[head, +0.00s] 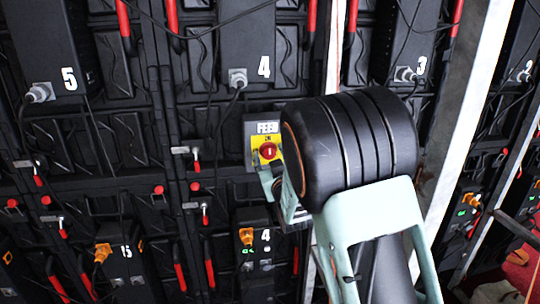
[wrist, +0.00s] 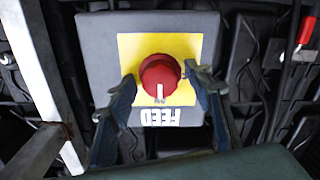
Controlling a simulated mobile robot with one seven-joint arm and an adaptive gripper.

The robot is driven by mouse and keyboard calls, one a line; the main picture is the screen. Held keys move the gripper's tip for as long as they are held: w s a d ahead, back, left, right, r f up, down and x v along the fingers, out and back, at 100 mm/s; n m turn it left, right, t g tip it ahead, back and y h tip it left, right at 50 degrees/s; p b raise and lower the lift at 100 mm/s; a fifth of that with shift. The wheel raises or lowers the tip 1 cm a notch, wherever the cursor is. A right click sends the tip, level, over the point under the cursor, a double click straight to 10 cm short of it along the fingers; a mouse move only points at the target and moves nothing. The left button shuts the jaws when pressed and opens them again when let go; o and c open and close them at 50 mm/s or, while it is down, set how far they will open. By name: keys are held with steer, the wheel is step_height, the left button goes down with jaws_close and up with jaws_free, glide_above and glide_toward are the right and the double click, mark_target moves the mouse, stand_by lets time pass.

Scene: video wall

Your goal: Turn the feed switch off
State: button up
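The feed switch is a grey box (wrist: 100,50) with a yellow plate (wrist: 130,48) and a round red knob (wrist: 160,72). The knob has a white mark that points toward the FEED lettering, which is upside down in the wrist view. In the head view the red knob (head: 267,150) shows below the FEED label (head: 268,128) and what looks like "ON". My gripper (wrist: 161,80) is open, one finger on each side of the knob. I cannot tell whether the fingers touch it. In the head view my gripper (head: 272,178) is partly hidden by my arm.
Black panel backs marked 5 (head: 68,78), 4 (head: 263,67) and 3 (head: 421,66) surround the switch. Several red-handled latches and loose black cables hang nearby. A pale metal upright (head: 455,130) stands right of my arm; one also shows in the wrist view (wrist: 35,65).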

steer(key=c, duration=1)
steer(key=shift+b, duration=0.45)
steer(key=n+b, duration=0.2)
steer(key=shift+f+b, duration=0.2)
steer(key=shift+b, duration=0.2)
steer(key=n+b, duration=0.2)
steer(key=b, duration=0.1)
steer(key=shift+n, duration=0.4)
steer(key=n+b, duration=0.3)
steer(key=b, duration=0.1)
steer(key=shift+n, duration=0.4)
steer(key=n+b, duration=0.3)
steer(key=shift+n, duration=0.3)
steer(key=n+b, duration=0.2)
steer(key=n, duration=0.1)
steer(key=n+b, duration=0.2)
steer(key=shift+r+n, duration=0.2)
steer(key=shift+n, duration=0.2)
